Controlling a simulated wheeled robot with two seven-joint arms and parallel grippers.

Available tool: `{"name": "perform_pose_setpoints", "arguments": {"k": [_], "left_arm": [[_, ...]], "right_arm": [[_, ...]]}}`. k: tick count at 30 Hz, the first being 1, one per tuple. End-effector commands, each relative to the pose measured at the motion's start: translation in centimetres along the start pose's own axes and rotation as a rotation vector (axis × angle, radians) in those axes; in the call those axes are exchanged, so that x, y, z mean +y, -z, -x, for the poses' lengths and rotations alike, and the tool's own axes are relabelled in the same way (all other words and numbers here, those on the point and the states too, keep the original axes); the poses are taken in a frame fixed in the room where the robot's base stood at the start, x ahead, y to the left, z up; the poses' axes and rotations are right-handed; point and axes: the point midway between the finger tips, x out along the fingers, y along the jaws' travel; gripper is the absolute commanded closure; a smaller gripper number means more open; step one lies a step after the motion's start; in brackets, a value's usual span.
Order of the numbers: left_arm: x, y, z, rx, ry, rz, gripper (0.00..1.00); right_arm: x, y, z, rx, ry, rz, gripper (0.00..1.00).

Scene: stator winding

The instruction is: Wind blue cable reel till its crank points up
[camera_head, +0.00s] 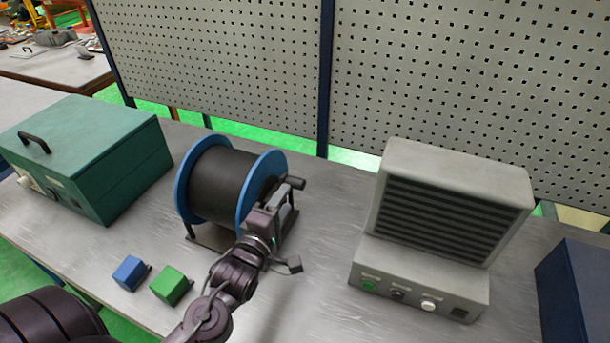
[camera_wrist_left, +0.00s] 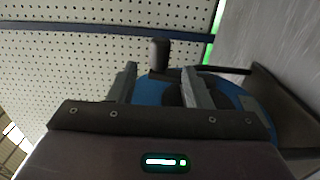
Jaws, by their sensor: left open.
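The blue cable reel (camera_head: 262,181) has two blue flanges with dark cable wound between them and stands on a dark base on the bench. Its crank handle (camera_head: 293,183) is a dark cylinder sticking out on the right side of the reel. My left gripper (camera_head: 286,190) is open at the crank side, close to the handle. In the left wrist view the handle (camera_wrist_left: 160,55) stands between the two fingers' lines, near their tips, and the blue flange (camera_wrist_left: 150,92) is behind. The crank arm is mostly hidden by my gripper, so its direction is unclear.
A green metal box (camera_head: 120,165) stands at the left. A blue block (camera_head: 130,271) and a green block (camera_head: 171,285) lie in front of the reel. A grey louvred unit (camera_head: 445,210) with buttons stands right. A dark blue box (camera_head: 580,290) is at far right. A pegboard (camera_head: 220,60) closes the back.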

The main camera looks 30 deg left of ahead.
Motion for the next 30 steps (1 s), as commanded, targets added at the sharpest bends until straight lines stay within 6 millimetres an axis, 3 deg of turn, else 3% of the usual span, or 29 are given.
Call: {"name": "perform_pose_setpoints", "arguments": {"k": [12,25,30], "left_arm": [[0.3,-0.2,-6.0,-0.005,-0.003,-0.005,0.55],[0.1,-0.2,-7.1,-0.005,-0.001,-0.004,0.55],[0.1,-0.2,-7.0,-0.005,-0.001,-0.005,0.76]], "right_arm": [[-0.5,0.3,2.3,0.001,0.006,-0.002,0.53],[-0.4,0.3,2.5,0.001,0.005,-0.001,0.53],[-0.2,0.2,2.5,0.000,0.003,0.000,0.53]]}}
